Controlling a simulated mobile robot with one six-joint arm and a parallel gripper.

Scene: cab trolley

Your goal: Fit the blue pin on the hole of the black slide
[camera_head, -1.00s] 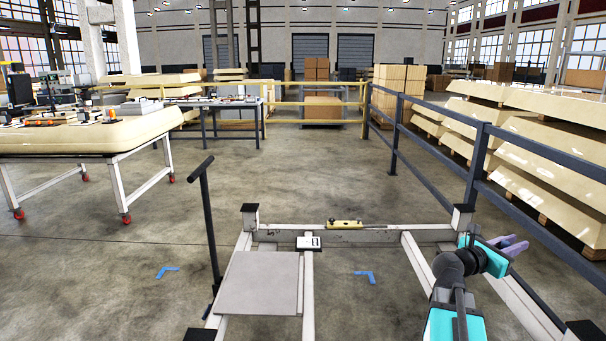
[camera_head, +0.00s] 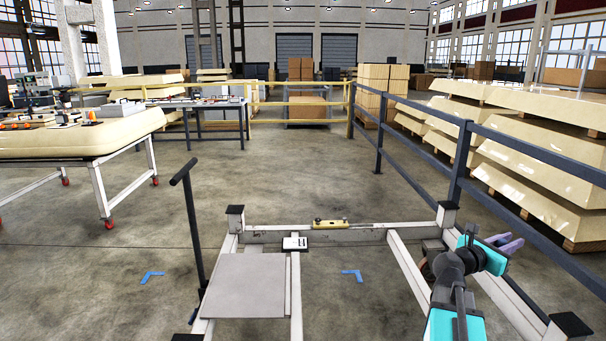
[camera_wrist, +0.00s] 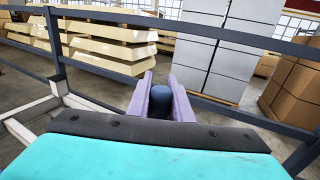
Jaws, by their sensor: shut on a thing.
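The pin is hidden in the head view. I cannot clearly make out the black slide or its hole.
A dark railing (camera_head: 460,160) runs close along the right, with stacked cream panels (camera_head: 540,165) behind it. The trolley has a grey plate (camera_head: 245,286) and an upright dark handle (camera_head: 191,225) at its left. A work table (camera_head: 80,145) stands at the far left.

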